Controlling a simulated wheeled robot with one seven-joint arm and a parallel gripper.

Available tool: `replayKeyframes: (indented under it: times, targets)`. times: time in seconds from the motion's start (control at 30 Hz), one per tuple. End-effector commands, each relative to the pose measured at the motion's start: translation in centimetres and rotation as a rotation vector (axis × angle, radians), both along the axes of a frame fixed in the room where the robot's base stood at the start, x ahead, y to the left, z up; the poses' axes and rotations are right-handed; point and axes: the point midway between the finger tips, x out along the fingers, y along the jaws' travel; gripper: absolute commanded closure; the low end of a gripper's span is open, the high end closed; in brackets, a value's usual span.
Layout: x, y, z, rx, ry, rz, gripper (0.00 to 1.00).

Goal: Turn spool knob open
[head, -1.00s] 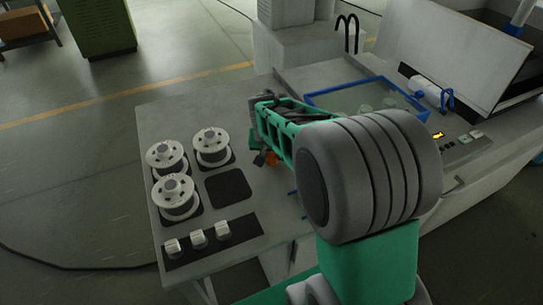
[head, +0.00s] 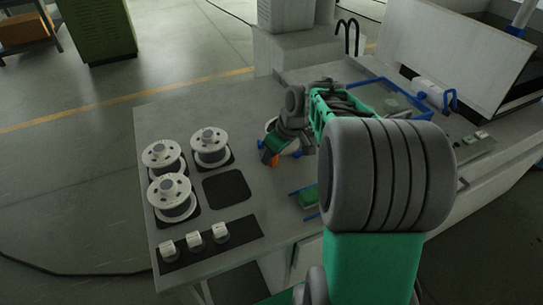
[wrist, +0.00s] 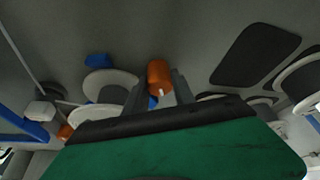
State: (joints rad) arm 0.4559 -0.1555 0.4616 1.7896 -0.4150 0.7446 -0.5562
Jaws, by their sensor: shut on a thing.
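The orange knob (head: 267,157) sits at the front of a white spool (head: 270,126) on the grey bench top, largely hidden behind my wrist in the head view. In the wrist view the orange knob (wrist: 159,74) lies between the two grey fingers of my gripper (wrist: 160,88). The fingers are shut on it. The white spool's flanges (wrist: 110,82) show just to the left, partly covered by the green gripper body. How far the knob is turned cannot be told. In the head view my gripper (head: 270,153) reaches down to the knob.
Several white spools, one of them (head: 173,196) nearest, stand on dark pads at the left of the bench. An empty dark pad (head: 226,187) lies beside them. White switches (head: 194,238) sit at the front edge.

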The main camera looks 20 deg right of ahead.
Motion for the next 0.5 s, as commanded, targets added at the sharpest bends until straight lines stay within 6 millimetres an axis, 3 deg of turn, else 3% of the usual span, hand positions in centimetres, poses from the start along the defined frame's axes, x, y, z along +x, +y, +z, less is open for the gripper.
replayKeyframes:
  times: [0.5]
  targets:
    - [0.02,-0.03,-0.02,0.0,0.0,0.321,1.0]
